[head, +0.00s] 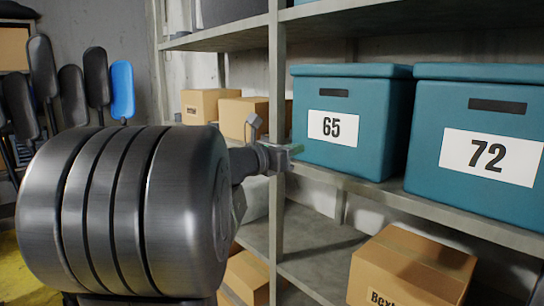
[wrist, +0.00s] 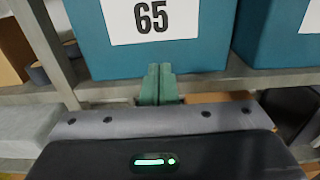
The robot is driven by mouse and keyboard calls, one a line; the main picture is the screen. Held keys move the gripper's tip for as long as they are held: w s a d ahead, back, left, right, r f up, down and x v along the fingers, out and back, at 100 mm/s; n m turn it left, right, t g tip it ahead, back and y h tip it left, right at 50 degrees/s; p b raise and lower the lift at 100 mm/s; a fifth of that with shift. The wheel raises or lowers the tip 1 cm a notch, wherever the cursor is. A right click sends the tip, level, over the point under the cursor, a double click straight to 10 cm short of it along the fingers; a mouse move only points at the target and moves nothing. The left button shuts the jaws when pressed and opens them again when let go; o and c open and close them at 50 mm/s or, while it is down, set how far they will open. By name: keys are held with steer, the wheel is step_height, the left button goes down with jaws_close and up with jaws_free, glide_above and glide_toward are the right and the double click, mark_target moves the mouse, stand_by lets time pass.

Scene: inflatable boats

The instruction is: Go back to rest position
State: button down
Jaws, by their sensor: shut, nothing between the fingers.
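My gripper (head: 294,150) is in front of the shelf, by the lower left part of the teal box labelled 65 (head: 385,125). In the wrist view its two green fingers (wrist: 158,84) are together with nothing between them, and the box marked 65 (wrist: 200,50) is right beyond the tips. I cannot tell whether the fingertips touch the box. My large dark metal arm link fills the left of the head view.
A teal box labelled 72 (head: 440,125) stands to the right on the same shelf (head: 450,213). A grey shelf post (head: 277,225) is close to my gripper. Cardboard boxes (head: 385,265) sit lower down. Upright paddles (head: 122,90) stand at the left.

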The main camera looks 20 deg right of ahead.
mark_target(334, 139)
stand_by(0.3)
steer(key=p+x, duration=0.2)
steer(key=x, duration=1.2)
steer(key=shift+w+a+r, duration=0.1)
steer(key=shift+s+a, duration=0.25)
steer(key=shift+a, duration=0.05)
steer(key=shift+d, duration=0.1)
steer(key=shift+w, duration=0.1)
